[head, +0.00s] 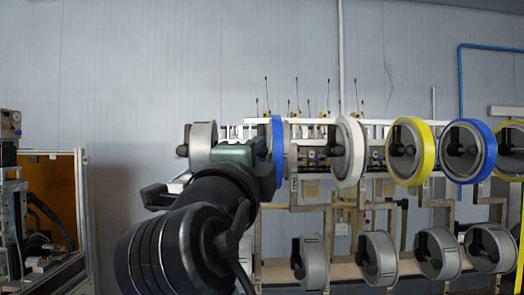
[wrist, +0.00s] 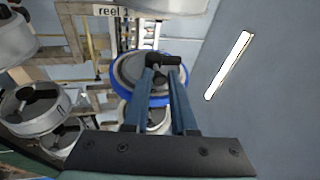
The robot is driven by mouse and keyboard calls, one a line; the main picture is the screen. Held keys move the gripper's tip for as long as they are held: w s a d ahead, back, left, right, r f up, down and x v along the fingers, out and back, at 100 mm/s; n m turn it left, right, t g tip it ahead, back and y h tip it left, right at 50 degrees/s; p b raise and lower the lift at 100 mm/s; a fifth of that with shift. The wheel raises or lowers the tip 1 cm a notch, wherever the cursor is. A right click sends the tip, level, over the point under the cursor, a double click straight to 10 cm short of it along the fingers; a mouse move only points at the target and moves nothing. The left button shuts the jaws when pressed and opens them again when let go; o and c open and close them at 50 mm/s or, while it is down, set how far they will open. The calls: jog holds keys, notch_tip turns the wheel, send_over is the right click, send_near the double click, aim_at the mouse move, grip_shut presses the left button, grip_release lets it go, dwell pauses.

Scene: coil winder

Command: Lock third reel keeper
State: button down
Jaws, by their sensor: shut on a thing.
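In the wrist view, my gripper (wrist: 161,73) has its two blue-grey fingers at the black keeper (wrist: 164,60) on the front of a blue-rimmed reel (wrist: 125,88). The fingers are shut on the keeper, with its dark arm pointing right in this view. In the head view my arm hides the fingers and this keeper. The blue reel (head: 278,151) shows just right of my gripper's body, in the upper row. I cannot read a number on this reel; whether its keeper is locked cannot be told.
The upper row also holds a silver reel (head: 203,143) at left, and a white reel (head: 347,151), a yellow reel (head: 425,150) and another blue reel (head: 487,152) to the right. Grey reels (head: 313,262) fill the lower row. A "reel 1" label (wrist: 113,11) shows in the wrist view.

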jog(key=shift+s, duration=0.2)
jog(key=shift+s+b, duration=0.35)
jog(key=shift+s, duration=0.65)
jog(key=c, duration=1.1)
grip_release()
jog(key=shift+o, duration=1)
